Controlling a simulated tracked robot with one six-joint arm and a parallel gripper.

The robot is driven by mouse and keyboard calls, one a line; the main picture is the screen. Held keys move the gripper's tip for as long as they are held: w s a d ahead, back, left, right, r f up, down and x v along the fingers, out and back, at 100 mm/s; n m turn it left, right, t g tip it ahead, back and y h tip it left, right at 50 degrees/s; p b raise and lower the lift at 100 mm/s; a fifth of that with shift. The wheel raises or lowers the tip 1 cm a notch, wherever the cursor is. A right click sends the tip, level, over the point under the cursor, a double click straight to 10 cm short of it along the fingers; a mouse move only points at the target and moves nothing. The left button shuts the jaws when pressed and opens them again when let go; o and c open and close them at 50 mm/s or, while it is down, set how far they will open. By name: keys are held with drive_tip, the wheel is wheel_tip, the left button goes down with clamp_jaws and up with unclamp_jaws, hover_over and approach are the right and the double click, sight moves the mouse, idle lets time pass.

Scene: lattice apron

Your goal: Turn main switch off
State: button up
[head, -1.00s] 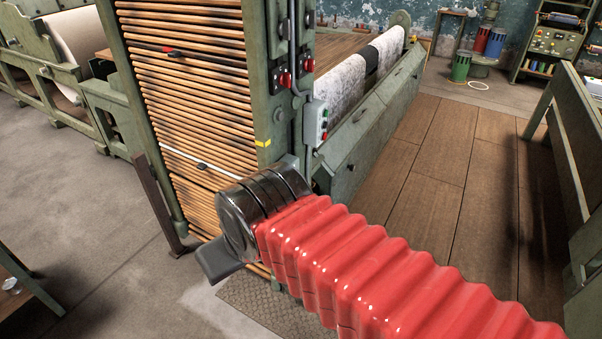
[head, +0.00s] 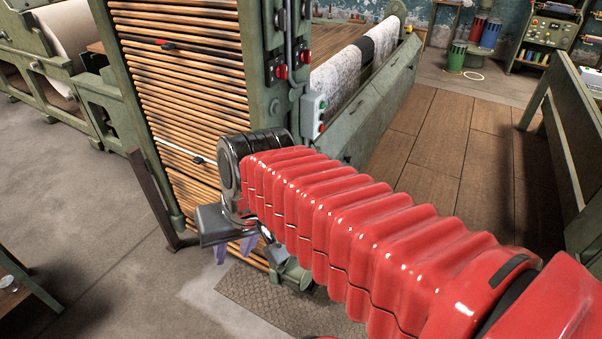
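Two red rotary switches on dark plates are on the green machine post: one (head: 281,71) on its front face, the other (head: 305,57) just right of it. A grey button box (head: 314,114) with green and red buttons sits below them. I cannot tell which is the main switch, and any labels are too small to read. My gripper (head: 235,252) hangs low in front of the slatted panel, below and left of the switches, touching none of them. Its two pale purple fingers point down and stand apart, with nothing seen between them. My red arm hides the lower post.
The wooden slatted panel (head: 185,95) fills the machine's side, with a dark upright bar (head: 152,198) at its left. A textured mat (head: 270,300) lies on the floor below. Cloth rolls (head: 345,75) are behind the post. Bare concrete floor (head: 80,200) is open at left.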

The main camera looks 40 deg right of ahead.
drive_tip(key=w+d+f+m+t+y, duration=0.1)
drive_tip(key=w+d+f+m+y, duration=0.3)
drive_tip(key=w+d+m, duration=0.35)
drive_tip(key=w+d+f+m+t+y, duration=0.2)
drive_tip(key=w+d+f+m+y, duration=0.3)
drive_tip(key=d+m, duration=0.4)
drive_tip(key=d+f+m+t+h, duration=0.1)
drive_tip(key=d+f+m+t, duration=0.2)
drive_tip(key=d, duration=0.5)
drive_tip(key=s+d+f+m+t+h, duration=0.1)
drive_tip(key=d+f+m+t+h, duration=0.1)
drive_tip(key=d+m, duration=0.3)
drive_tip(key=s+d+f+m+t+h, duration=0.1)
drive_tip(key=d+f+m+t, duration=0.3)
drive_tip(key=d, duration=0.8)
drive_tip(key=shift+s+m+t, duration=0.15)
drive_tip(key=shift+m+t, duration=0.2)
drive_tip(key=shift+t, duration=0.25)
drive_tip(key=shift+a, duration=0.1)
drive_tip(key=x, duration=1.3)
drive_tip(key=shift+w, duration=0.45)
